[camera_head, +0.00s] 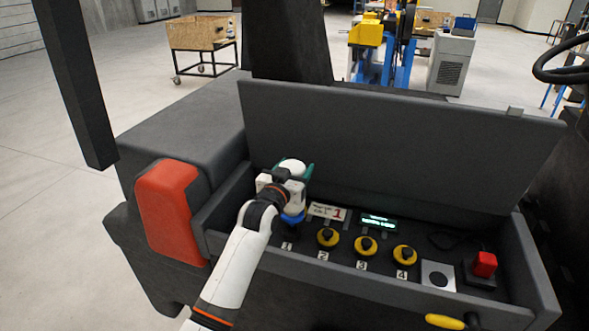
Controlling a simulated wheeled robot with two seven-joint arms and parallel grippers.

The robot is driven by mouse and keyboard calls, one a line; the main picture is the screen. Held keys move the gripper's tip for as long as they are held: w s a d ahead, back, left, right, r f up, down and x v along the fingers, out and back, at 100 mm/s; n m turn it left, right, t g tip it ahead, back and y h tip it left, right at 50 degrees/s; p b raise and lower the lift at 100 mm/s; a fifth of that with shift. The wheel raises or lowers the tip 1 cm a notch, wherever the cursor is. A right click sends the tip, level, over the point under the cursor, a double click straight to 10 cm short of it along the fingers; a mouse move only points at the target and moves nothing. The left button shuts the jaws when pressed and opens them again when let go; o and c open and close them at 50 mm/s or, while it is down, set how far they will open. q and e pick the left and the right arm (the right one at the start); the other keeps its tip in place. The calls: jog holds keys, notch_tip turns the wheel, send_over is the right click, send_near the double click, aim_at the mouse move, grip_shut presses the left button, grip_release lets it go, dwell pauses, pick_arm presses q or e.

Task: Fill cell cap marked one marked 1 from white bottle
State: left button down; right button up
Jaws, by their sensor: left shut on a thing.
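My left arm reaches in from the bottom, and its gripper (291,183) is over the left end of the open compartment. It is shut on the white bottle (292,165), whose rounded white end shows above the gripper; the rest is mostly hidden. A blue part (293,217) shows just below the gripper, above the cell position labelled 1 (288,246). The arm and gripper cover much of that cell, so I cannot tell whether liquid flows. Yellow-ringed black caps sit at cell 2 (327,237), cell 3 (365,246) and cell 4 (404,255). My right gripper is not in view.
A card with a red 1 (328,212) and a green-lit display (378,223) lie behind the caps. A red button (484,264) is at the right. The raised grey lid (400,140) stands behind, and a yellow handle (444,321) is at the front.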

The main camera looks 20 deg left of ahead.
pick_arm(q)
jog(key=shift+r+p, duration=0.15)
jog(key=shift+p, duration=0.15)
dwell(0.4)
jog(key=shift+f, duration=0.25)
jog(key=shift+f+b, duration=0.75)
jog(key=shift+f, duration=0.55)
jog(key=shift+r, duration=0.1)
dwell(2.0)
jog(key=shift+r+p, duration=3.9)
jog(key=shift+r, duration=0.55)
jog(key=shift+s+f, duration=0.1)
jog(key=shift+f, duration=0.05)
